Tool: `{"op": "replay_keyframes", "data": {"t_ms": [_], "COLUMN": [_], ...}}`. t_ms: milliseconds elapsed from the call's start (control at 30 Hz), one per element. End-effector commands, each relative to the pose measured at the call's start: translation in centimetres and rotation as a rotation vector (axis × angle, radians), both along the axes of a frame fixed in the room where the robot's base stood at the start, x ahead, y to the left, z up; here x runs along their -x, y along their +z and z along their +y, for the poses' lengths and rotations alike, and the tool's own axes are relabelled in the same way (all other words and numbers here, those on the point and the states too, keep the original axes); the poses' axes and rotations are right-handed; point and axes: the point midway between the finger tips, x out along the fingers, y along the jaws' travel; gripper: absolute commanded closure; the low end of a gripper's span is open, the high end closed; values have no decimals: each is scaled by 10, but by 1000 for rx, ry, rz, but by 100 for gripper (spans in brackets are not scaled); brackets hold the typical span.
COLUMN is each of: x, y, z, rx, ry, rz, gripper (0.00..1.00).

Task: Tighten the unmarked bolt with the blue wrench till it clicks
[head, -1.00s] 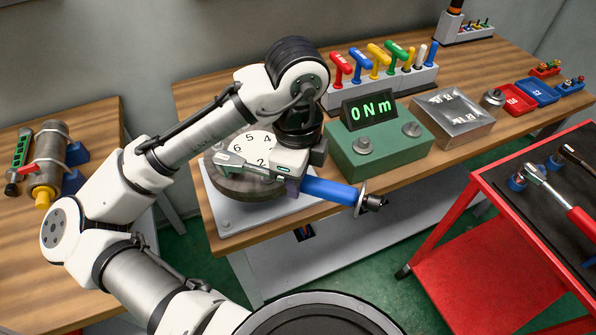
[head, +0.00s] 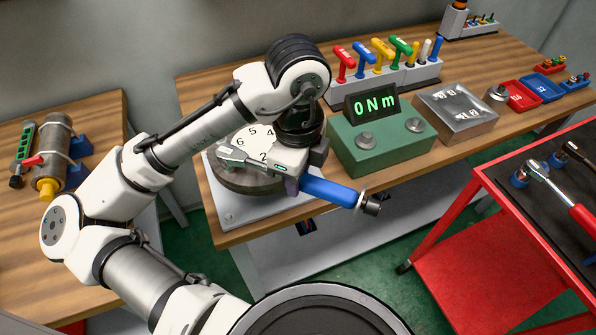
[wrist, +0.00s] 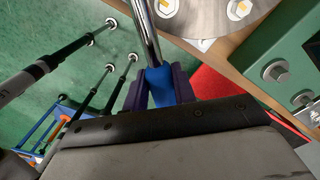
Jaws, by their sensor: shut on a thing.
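My gripper (head: 292,184) is shut on the blue wrench (head: 331,192), near the inner end of its blue handle. The handle points right and towards me, past the bench's front edge, with a black knob at its end. The wrench's metal head (head: 231,153) lies over the left part of the round numbered plate (head: 245,182). I cannot tell whether it sits on a bolt. In the wrist view the blue grip (wrist: 160,86) is between the dark fingers and the chrome shaft runs up out of frame. Bolt heads (wrist: 238,9) show on the plate there; my arm hides part of it.
A green box (head: 382,146) with a display (head: 372,104) reading 0 Nm stands right of the plate. Behind it is a rack (head: 390,82) of coloured tools. A red cart (head: 475,240) stands at right, and another bench (head: 95,235) with a pipe is at left.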

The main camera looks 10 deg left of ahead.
Motion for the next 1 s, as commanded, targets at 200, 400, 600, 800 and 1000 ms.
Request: {"op": "replay_keyframes", "data": {"t_ms": [200,400,600,800,1000], "x": [5,8,8,10,9], "y": [1,1,0,1,1], "z": [1,2,2,2,2], "rx": [0,0,0,0,1], "ry": [-32,-60,-61,-71,-70], "rz": [-1,-1,0,0,0], "gripper": [100,100,100,100,100]}}
